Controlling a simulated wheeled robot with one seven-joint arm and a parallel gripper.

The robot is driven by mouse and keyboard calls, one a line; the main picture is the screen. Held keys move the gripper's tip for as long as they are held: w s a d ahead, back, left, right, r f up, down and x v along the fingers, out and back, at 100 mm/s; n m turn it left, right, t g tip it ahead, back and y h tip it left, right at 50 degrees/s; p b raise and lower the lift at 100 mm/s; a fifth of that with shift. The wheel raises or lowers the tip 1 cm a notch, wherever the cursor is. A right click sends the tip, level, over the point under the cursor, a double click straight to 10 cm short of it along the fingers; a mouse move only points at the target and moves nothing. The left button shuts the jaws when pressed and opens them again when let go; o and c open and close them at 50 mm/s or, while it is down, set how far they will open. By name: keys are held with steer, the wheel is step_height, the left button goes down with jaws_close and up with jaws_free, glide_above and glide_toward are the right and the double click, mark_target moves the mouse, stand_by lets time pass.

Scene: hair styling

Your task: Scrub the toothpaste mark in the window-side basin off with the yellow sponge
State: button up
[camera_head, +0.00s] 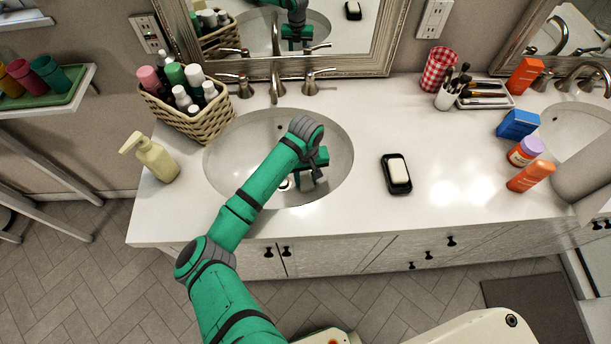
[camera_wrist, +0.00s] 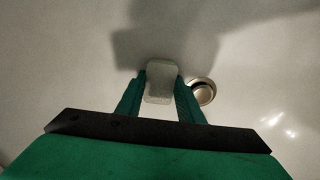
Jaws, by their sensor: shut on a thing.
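My gripper (camera_head: 308,178) reaches down into the left basin (camera_head: 225,150), low over its bowl. In the wrist view my gripper (camera_wrist: 160,85) is shut on a small pale block, the sponge (camera_wrist: 160,78), held between the two green fingers. The sponge looks greyish in the shade, so its yellow does not show clearly. The round metal drain (camera_wrist: 202,91) is just right of the right finger. I cannot tell whether the sponge touches the basin surface. No toothpaste mark can be made out; the arm, gripper and shadow cover part of the bowl.
A tap (camera_head: 275,85) with two handles stands behind the basin. A wicker basket of bottles (camera_head: 205,122) and a soap dispenser (camera_head: 150,158) are to its left. A black soap dish (camera_head: 397,184) lies to its right. The counter (camera_head: 350,110) between basin and red checked cup (camera_head: 438,70) is clear.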

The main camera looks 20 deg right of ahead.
steer(key=shift+f, duration=0.1)
stand_by(0.3)
steer(key=shift+w+d, duration=0.25)
steer(key=shift+w, duration=0.55)
steer(key=shift+s, duration=0.1)
steer(key=shift+s+a, duration=0.25)
steer(key=shift+s, duration=0.55)
steer(key=shift+s+f, duration=0.1)
steer(key=shift+d, duration=0.1)
steer(key=shift+w+d+f, duration=0.1)
steer(key=shift+w+d, duration=0.25)
steer(key=shift+w, duration=0.35)
